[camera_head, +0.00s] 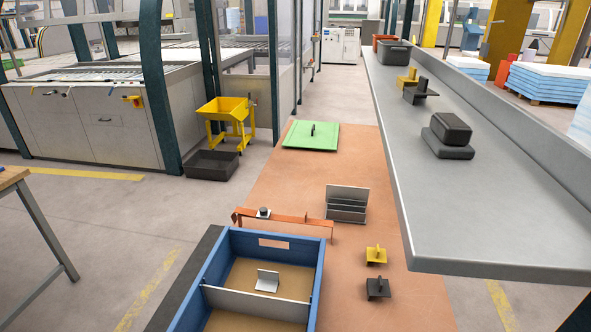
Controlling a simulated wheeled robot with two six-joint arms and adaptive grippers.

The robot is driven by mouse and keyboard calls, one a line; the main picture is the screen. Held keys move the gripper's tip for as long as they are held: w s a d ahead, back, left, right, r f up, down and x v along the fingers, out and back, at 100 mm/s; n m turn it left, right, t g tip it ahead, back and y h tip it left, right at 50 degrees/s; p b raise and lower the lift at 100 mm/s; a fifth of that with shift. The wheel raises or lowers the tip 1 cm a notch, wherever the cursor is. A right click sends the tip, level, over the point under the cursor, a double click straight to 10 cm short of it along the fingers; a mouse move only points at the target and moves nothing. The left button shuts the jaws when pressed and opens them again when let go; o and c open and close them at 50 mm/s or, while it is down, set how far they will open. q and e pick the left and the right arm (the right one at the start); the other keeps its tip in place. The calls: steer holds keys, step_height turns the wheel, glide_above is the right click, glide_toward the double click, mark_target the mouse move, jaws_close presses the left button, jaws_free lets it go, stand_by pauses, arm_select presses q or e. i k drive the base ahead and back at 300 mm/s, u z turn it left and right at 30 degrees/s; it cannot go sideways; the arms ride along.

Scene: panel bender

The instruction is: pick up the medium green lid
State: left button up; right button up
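A flat square green lid (298,142) lies on the orange-brown floor mat (285,185), near its far end. A small dark upright handle (312,129) stands at its middle. It is the only green lid I see, so I cannot compare its size with others. Nothing touches or covers it. Neither of my grippers shows in the head view.
A blue crate (275,233) with a divider stands in front. Behind it are an orange bar (290,217) and a grey metal rack (346,204). Small yellow (376,258) and black (378,292) handled pieces lie nearby. A long grey bench (480,190) runs along the right.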

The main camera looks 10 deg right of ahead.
mark_target(302, 134)
steer(key=k, duration=0.5)
steer(key=u, duration=1.95)
steer(key=i, duration=3)
steer(key=z, duration=2.85)
steer(key=i, duration=3.3)
